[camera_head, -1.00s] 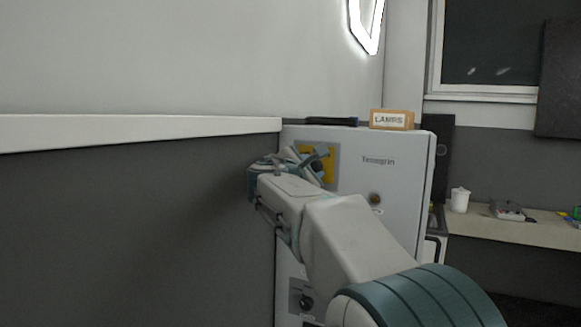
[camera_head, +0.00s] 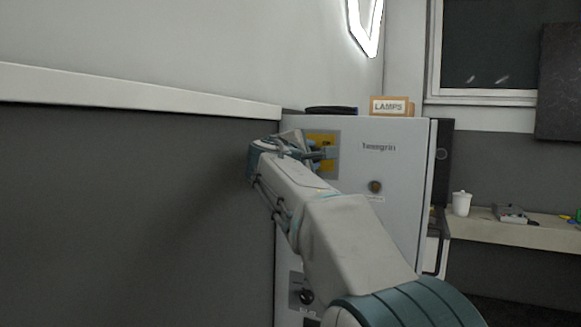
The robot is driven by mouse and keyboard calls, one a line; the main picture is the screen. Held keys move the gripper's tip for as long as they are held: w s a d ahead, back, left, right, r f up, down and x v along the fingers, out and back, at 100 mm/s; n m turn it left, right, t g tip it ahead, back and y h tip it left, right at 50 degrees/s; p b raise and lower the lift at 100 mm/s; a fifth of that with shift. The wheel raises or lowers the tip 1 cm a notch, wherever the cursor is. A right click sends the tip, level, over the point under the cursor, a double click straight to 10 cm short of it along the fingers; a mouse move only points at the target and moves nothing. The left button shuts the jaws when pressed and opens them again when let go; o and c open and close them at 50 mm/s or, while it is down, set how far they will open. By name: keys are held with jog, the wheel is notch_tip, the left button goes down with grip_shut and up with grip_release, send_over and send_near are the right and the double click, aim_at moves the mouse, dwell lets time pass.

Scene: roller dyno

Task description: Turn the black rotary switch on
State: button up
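A grey cabinet (camera_head: 395,160) labelled "Temegrin" stands ahead. Near its upper left is a grey plate with a yellow panel (camera_head: 322,138); the black switch on that panel is now hidden behind my gripper. My gripper (camera_head: 326,153) is right in front of the yellow panel, its fingers pointing right and overlapping the panel in view. I cannot tell whether the fingers touch the switch, or how far apart they are. A second black knob (camera_head: 306,297) sits on a grey plate low on the cabinet, clear of my gripper.
A round amber-brown fitting (camera_head: 375,187) is on the cabinet front. A "LAMPS" box (camera_head: 391,106) and a dark object (camera_head: 331,111) lie on top. A dark wall (camera_head: 120,200) with a white ledge is close on the left. A bench (camera_head: 510,232) with a white cup (camera_head: 461,203) is at right.

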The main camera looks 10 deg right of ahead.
jog(key=m+b, duration=0.2)
jog(key=m, duration=0.1)
jog(key=m+b, duration=0.2)
jog(key=m, duration=0.1)
jog(key=shift+a+r, duration=0.1)
jog(key=shift+r, duration=0.1)
jog(key=m+b, duration=0.3)
jog(key=m, duration=0.3)
jog(key=shift+r, duration=0.2)
jog(key=shift+m, duration=0.3)
jog(key=o, duration=1)
jog(key=shift+f, duration=0.2)
